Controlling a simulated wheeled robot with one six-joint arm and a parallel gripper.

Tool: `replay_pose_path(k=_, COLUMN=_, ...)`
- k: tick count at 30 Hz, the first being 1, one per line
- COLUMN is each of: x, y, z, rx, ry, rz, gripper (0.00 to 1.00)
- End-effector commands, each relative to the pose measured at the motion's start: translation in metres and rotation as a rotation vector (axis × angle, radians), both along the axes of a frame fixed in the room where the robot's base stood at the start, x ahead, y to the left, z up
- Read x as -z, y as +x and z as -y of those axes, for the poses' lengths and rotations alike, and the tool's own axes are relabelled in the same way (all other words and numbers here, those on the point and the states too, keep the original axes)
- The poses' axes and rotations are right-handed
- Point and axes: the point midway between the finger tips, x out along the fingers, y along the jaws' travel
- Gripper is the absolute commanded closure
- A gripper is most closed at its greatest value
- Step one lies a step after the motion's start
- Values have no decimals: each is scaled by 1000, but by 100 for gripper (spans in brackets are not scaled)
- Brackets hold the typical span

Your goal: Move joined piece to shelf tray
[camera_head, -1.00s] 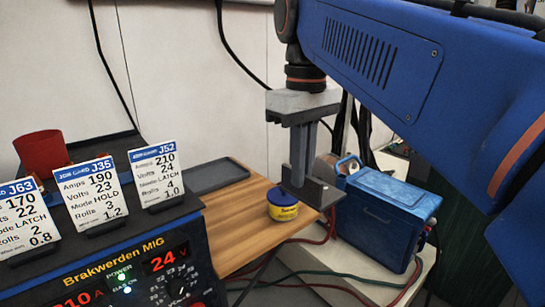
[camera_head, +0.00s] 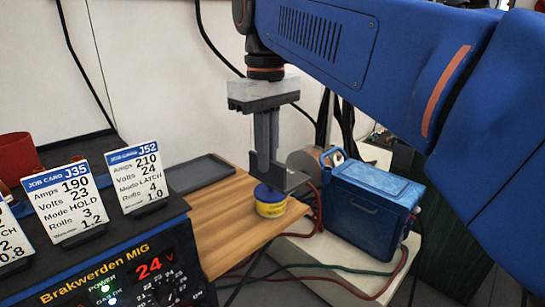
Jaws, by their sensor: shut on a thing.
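My gripper (camera_head: 267,178) points straight down from the blue arm, in the upper middle of the head view. The dark grey shelf tray (camera_head: 190,176) lies on the shelf, left of and behind the gripper. Its visible floor looks empty.
The yellow tin (camera_head: 271,207) with a blue lid stands at the shelf's right edge. The wooden shelf (camera_head: 222,235) is bare in front of the tray. A welder (camera_head: 125,268) with job cards stands left. A blue box (camera_head: 372,205) and cables are at right.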

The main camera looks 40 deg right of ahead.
Motion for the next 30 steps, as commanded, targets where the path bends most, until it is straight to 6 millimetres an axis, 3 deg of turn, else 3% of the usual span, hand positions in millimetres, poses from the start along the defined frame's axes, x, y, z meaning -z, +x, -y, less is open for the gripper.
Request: replay_pose_path(k=30, x=3, y=82, z=0, rx=-1, ry=0, rz=0, gripper=100)
